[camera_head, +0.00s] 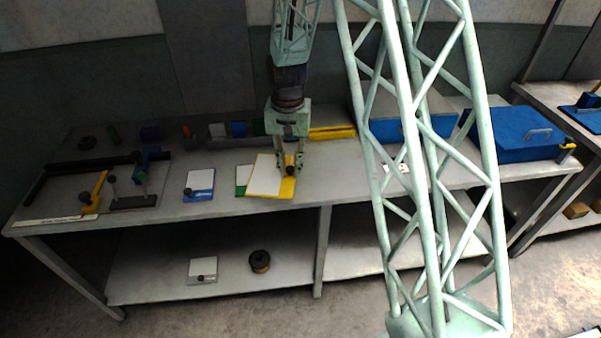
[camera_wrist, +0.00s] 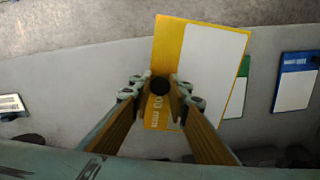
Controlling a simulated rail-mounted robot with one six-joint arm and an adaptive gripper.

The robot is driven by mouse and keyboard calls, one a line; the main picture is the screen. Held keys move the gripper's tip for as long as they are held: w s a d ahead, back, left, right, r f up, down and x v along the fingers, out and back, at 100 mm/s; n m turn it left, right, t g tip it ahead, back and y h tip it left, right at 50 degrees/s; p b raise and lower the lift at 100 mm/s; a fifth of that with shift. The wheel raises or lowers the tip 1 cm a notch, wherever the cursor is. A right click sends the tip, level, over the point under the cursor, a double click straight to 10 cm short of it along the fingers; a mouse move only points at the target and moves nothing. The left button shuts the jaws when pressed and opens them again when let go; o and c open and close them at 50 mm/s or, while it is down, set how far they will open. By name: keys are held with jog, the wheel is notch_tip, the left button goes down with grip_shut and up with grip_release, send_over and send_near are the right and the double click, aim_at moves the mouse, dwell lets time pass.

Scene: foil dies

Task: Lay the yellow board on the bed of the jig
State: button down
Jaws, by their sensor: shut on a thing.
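The yellow board (camera_head: 284,190) carries a white sheet and a black knob; it also shows in the wrist view (camera_wrist: 170,45). My gripper (camera_head: 289,168) is shut on the black knob (camera_wrist: 159,86) near one edge of the board. The board partly covers a green board (camera_head: 241,187). I cannot tell whether it is lifted clear of the bench. The jig, at the left end of the bench, shows a grey bed (camera_head: 70,188), a dark rail along the back (camera_head: 85,164), a yellow clamp (camera_head: 95,192) and a blue clamp-like part (camera_head: 141,172).
A blue board (camera_head: 199,195) with a white sheet and knob lies between the jig and the yellow board. Several small coloured items and a yellow tray (camera_head: 332,133) line the bench's back. A blue case (camera_head: 515,135) stands at right. The lower shelf holds a grey board (camera_head: 202,279) and dark spool (camera_head: 260,261).

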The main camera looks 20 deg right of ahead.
aim_at(270, 171)
jog(key=w+a+n, duration=0.1)
jog(key=n, duration=0.1)
jog(key=w+a+n, duration=0.3)
jog(key=a, duration=0.1)
jog(key=shift+w+a+r+n+b, duration=0.15)
jog(key=shift+a+r+n+b, duration=0.15)
jog(key=shift+r+n, duration=0.1)
